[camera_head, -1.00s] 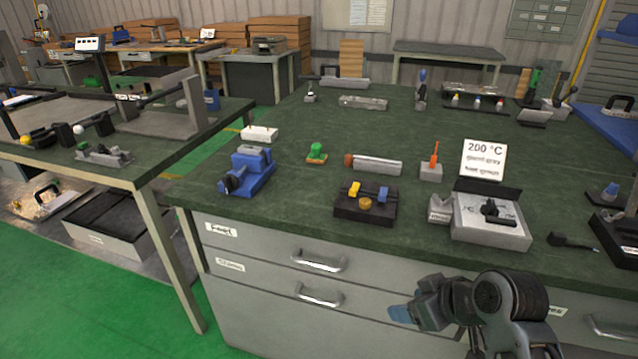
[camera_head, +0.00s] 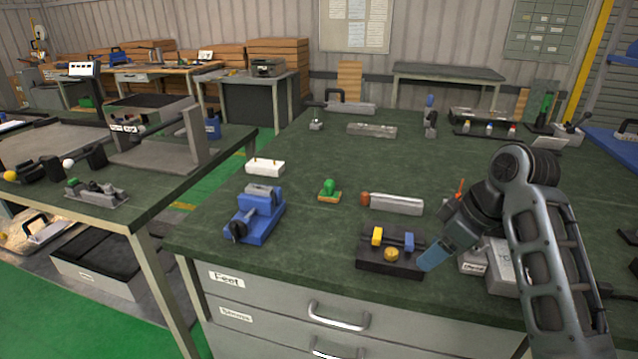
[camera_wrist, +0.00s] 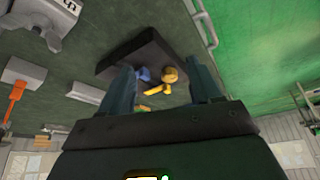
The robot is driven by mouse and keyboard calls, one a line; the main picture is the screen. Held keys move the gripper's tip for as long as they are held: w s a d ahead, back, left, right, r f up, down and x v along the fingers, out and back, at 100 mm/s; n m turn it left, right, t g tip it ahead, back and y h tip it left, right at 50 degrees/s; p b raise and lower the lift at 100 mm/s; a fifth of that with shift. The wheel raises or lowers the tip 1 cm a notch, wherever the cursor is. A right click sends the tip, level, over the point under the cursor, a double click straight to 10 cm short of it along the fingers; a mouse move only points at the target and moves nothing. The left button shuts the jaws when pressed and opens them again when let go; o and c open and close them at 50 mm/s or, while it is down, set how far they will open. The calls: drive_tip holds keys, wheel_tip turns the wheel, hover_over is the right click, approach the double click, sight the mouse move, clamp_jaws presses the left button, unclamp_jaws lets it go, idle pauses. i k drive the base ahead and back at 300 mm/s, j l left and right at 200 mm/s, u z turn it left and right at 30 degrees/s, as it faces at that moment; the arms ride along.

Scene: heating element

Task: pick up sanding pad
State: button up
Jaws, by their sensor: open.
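The likely sanding pad is a small block with a green knob on a tan-orange base (camera_head: 329,190). It rests upright on the green workbench top, between the blue vise and a grey cylinder with an orange-brown end. My gripper (camera_head: 428,262) is to its right and nearer the bench front, beside the black block with yellow and blue parts. In the wrist view, my gripper's fingers (camera_wrist: 160,72) are spread apart with nothing held. The black block (camera_wrist: 150,58) shows beyond and between them.
The blue vise (camera_head: 257,215) stands left of the pad, and the grey cylinder (camera_head: 393,203) lies to its right. A white block (camera_head: 265,167) is behind the vise. My arm partly hides a grey device (camera_head: 487,268). Bench top behind the pad is fairly clear.

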sight(328, 194)
drive_tip(key=i+j, duration=0.8)
drive_tip(key=i, duration=0.2)
